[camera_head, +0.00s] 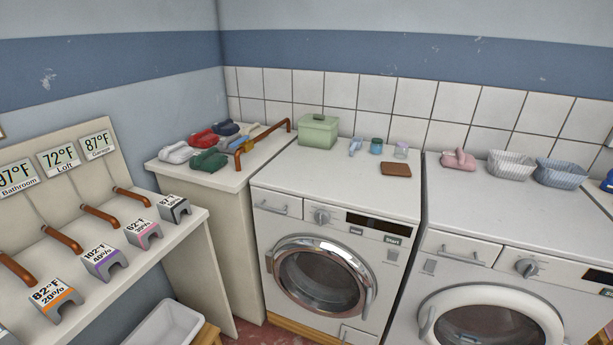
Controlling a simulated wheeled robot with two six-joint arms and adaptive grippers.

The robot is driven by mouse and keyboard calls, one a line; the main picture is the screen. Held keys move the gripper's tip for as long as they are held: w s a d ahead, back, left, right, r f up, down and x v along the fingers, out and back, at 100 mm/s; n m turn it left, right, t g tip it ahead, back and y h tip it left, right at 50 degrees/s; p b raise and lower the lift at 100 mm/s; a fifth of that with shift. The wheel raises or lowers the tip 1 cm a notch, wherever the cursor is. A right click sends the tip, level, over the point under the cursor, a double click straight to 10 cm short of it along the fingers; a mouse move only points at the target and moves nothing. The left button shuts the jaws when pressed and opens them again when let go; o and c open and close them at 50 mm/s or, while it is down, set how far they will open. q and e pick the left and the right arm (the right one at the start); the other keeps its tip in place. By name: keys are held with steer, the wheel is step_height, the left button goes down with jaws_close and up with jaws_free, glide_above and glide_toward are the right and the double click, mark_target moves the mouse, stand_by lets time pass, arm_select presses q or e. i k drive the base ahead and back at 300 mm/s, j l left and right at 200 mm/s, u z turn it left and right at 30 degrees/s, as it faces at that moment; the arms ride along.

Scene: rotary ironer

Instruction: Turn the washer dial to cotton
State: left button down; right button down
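Two white front-loading machines stand side by side. The right machine (401,304) has a similar dial (527,267). I cannot tell which of the two is the washer. The lettering around both dials is too small to read, so their settings cannot be told. Both round doors look shut. Neither of my grippers is in view.
A shelf (196,228) with labelled blocks and copper-coloured bars stands at left, above a white basin (168,325). A counter (158,173) holds folded coloured cloths. A green box (318,131), small jars and a brown pad (396,170) lie on the left machine, baskets (511,165) on the right one.

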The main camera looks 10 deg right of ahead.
mark_target(322, 216)
steer(key=l, duration=1.65)
steer(key=i+z, duration=0.05)
